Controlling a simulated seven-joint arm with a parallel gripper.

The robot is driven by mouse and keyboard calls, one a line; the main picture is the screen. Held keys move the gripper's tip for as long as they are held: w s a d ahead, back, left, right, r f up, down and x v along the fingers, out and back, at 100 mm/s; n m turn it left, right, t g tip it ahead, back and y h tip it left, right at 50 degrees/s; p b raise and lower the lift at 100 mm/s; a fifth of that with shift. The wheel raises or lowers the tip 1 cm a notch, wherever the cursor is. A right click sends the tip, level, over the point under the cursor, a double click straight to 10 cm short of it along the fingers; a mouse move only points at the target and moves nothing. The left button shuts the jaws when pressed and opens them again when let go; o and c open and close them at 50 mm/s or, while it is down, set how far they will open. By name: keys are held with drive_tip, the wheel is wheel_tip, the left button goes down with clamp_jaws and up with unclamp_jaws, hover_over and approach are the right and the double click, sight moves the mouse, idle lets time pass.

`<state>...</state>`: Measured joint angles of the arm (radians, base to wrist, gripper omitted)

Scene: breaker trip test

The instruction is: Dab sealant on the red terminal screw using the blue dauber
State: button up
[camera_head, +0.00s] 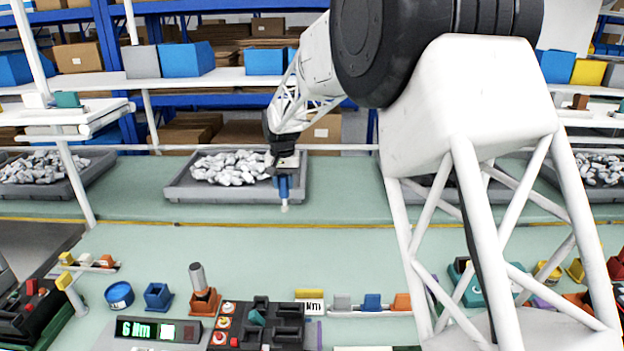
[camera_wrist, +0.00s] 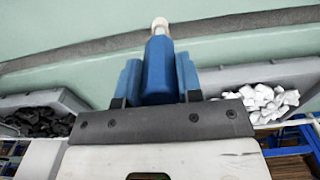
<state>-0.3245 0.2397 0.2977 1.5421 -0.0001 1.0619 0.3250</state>
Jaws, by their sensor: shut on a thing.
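My gripper (camera_head: 284,172) is shut on the blue dauber (camera_wrist: 159,70), which points down with a pale tip (camera_head: 285,208). It hangs over the far part of the green bench, in front of a grey tray. In the wrist view the blue dauber sits between the two blue fingers and its white tip (camera_wrist: 160,25) is clear. A black breaker block (camera_head: 262,327) stands at the near edge, well below and apart from the dauber. Several small round screws (camera_head: 224,322) line its left side, in orange and red tones; which one is the red terminal screw is too small to tell.
A blue holder (camera_head: 157,296), a blue round pot (camera_head: 119,295) and an orange holder with a grey cylinder (camera_head: 197,274) stand left of the block. A display (camera_head: 150,329) reads "6 Nm". A grey tray (camera_head: 178,190) holds white pieces. The mid-bench is clear.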

drive_tip(key=s+a, duration=0.9)
drive_tip(key=a, duration=0.5)
drive_tip(key=s+a+f, duration=0.1)
drive_tip(key=s+a, duration=0.8)
drive_tip(key=a, duration=0.5)
drive_tip(key=s+a, duration=1)
drive_tip(key=a, duration=0.4)
drive_tip(key=shift+a+f, duration=0.2)
drive_tip(key=shift+a, duration=0.05)
drive_tip(key=shift+f, duration=0.15)
drive_tip(key=shift+f, duration=2.8)
drive_tip(key=shift+f, duration=0.75)
drive_tip(key=shift+r, duration=0.15)
wheel_tip(320, 180, up, 7)
